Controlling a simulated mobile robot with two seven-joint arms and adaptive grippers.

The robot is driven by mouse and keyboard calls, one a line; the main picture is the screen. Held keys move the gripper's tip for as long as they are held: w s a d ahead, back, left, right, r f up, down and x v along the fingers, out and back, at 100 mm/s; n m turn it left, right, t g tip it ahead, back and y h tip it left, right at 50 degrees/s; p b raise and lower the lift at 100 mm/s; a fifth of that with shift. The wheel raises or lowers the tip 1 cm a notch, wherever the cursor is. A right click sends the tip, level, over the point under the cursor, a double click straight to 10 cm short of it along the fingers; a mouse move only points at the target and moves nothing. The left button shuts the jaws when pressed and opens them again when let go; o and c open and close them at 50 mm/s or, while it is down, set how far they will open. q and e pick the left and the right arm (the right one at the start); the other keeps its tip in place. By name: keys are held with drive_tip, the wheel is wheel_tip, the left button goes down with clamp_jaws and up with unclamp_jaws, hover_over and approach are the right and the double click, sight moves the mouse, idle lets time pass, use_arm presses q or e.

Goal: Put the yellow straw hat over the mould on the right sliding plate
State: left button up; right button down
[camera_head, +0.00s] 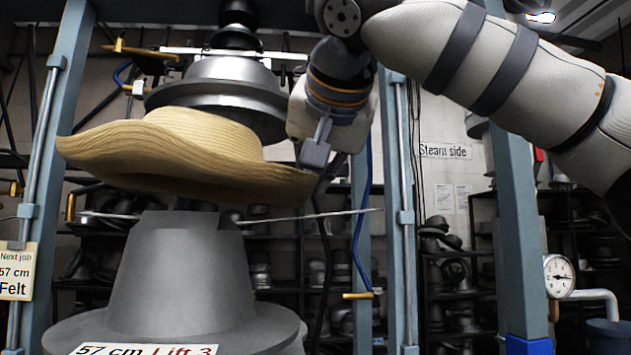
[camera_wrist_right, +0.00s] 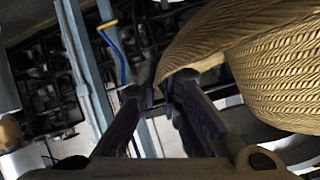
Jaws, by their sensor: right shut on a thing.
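The yellow straw hat (camera_head: 195,150) is held tilted in the air in the head view, its brim sloping down to the right. My right gripper (camera_head: 314,160) is shut on the right edge of its brim. In the right wrist view the hat (camera_wrist_right: 285,75) fills the upper right and the fingers of the gripper (camera_wrist_right: 165,88) meet at the brim edge. The grey mould (camera_head: 180,265) stands below the hat, with a wide flange labelled "57 cm Lift 3". The hat seems to be above its top; the exact gap is hard to tell. The sliding plate is not clearly visible. My left gripper is not in view.
A grey upper press die (camera_head: 217,95) hangs just above and behind the hat. Blue press posts (camera_head: 55,150) stand at left, with others at right. A pressure gauge (camera_head: 559,276) is at the far right. Shelves of metal moulds (camera_head: 445,260) stand behind.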

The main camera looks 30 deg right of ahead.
drive_tip(key=shift+s+a+r, duration=0.1)
drive_tip(key=shift+s+a, duration=0.1)
drive_tip(key=shift+s, duration=0.05)
drive_tip(key=shift+w, duration=0.1)
drive_tip(key=shift+f, duration=0.2)
drive_tip(key=shift+n+h, duration=0.3)
drive_tip(key=shift+s+a+f, duration=0.1)
drive_tip(key=shift+s+f, duration=0.05)
drive_tip(key=shift+f, duration=1.15)
drive_tip(key=shift+s+f, duration=0.1)
drive_tip(key=shift+f, duration=1.15)
drive_tip(key=shift+f, duration=2.35)
